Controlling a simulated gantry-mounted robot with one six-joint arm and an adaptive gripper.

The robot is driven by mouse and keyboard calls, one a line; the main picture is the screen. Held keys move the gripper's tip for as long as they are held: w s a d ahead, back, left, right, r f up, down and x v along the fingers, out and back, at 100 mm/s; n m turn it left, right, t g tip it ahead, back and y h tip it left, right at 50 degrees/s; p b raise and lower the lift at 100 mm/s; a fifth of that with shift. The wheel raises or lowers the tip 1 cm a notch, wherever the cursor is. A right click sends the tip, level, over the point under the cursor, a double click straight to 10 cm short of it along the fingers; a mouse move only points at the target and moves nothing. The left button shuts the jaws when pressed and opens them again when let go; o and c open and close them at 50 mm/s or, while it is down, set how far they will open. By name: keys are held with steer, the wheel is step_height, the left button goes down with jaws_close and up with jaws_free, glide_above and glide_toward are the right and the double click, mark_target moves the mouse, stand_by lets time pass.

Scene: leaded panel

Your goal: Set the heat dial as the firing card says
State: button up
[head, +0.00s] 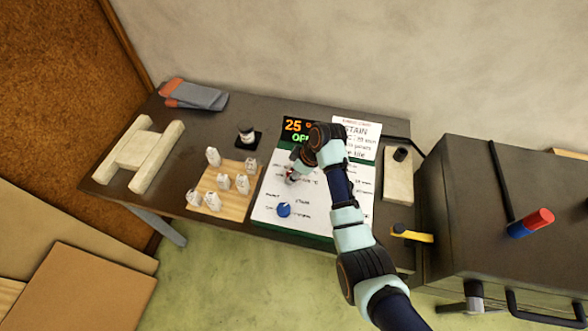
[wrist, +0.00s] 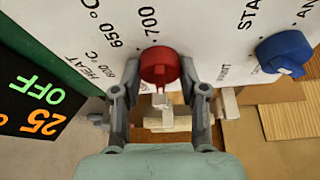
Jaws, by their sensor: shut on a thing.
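The red heat dial (wrist: 160,66) sits on the white control panel (wrist: 205,30) in the wrist view, with marks that read about 650 °C and 700 beside it. My gripper (wrist: 160,90) is shut on this dial, a finger on each side; in the head view my gripper (head: 293,176) is over the panel and hides most of the dial. I cannot make out where its pointer stands.
A blue dial (head: 283,210) is on the panel's lower part. The display (head: 298,130) reads 25 and OFF. A wooden board (head: 240,206) with several white pieces stands left of the panel. A dark kiln-like box (head: 470,190) with a red-and-blue handle is at right.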

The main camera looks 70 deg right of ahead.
steer(key=m+p, duration=0.1)
steer(key=p, duration=0.1)
steer(key=m+h+p, duration=0.1)
steer(key=m+p, duration=0.1)
steer(key=shift+a+r, duration=0.1)
steer(key=shift+r, duration=0.25)
steer(key=m+h+p, duration=0.1)
steer(key=m+p, duration=0.1)
steer(key=m+g+h+p, duration=0.1)
steer(key=m+p, duration=0.1)
steer(key=m, duration=0.1)
steer(key=shift+a+f, duration=0.1)
steer(key=m+g+h+p, duration=0.1)
steer(key=m, duration=0.3)
steer(key=shift+w+f+p, duration=0.15)
steer(key=shift+p, duration=0.2)
steer(key=shift+f+m+g+h, duration=0.15)
steer(key=shift+m+g, duration=0.25)
steer(key=shift+m, duration=0.65)
steer(key=shift+r+m+g+h, duration=0.15)
steer(key=shift+m+g, duration=0.25)
steer(key=shift+m, duration=0.65)
steer(key=shift+f, duration=0.1)
steer(key=o, duration=1.1)
steer(key=shift+o, duration=0.2)
steer(key=v, duration=1.2)
